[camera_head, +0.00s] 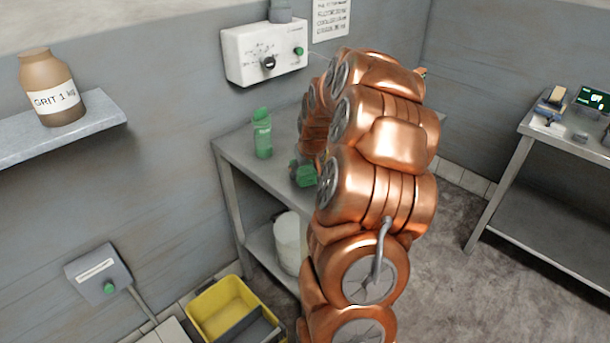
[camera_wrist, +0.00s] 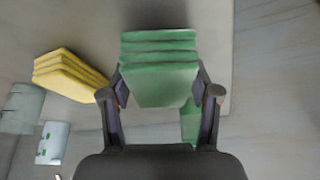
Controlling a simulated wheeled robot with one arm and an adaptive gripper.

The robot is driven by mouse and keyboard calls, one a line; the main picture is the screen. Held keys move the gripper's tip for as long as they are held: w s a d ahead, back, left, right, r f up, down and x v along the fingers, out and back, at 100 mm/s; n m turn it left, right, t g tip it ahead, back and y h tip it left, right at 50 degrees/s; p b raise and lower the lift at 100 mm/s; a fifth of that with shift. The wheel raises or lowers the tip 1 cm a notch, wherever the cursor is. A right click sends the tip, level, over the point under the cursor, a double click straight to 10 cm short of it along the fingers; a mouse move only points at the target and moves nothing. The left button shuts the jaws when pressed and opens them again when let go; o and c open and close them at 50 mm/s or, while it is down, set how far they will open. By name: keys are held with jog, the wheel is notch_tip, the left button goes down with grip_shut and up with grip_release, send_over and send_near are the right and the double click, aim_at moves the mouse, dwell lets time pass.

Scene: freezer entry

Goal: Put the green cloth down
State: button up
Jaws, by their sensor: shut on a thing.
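The green cloth (camera_wrist: 160,82) is a folded, layered stack between the two fingers of my gripper (camera_wrist: 163,95) in the wrist view. The fingers are shut on its sides. A pale grey surface lies beyond the cloth; I cannot tell whether the cloth touches it. In the head view my copper-coloured arm reaches over the grey metal table (camera_head: 235,152) and hides my gripper. A dark green item (camera_head: 303,172) shows partly beside my arm there; I cannot tell what it is.
A yellow folded cloth (camera_wrist: 70,75) lies left of my gripper. A green bottle (camera_head: 262,133) stands on the table. A white control box (camera_head: 265,52) hangs above it. A yellow bucket (camera_head: 222,305) stands on the floor. A second table (camera_head: 540,130) stands at right.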

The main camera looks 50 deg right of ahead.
jog(key=shift+f+p, duration=0.4)
jog(key=shift+f, duration=0.8)
jog(key=shift+f, duration=0.2)
jog(key=o, duration=1.2)
jog(key=shift+r, duration=0.15)
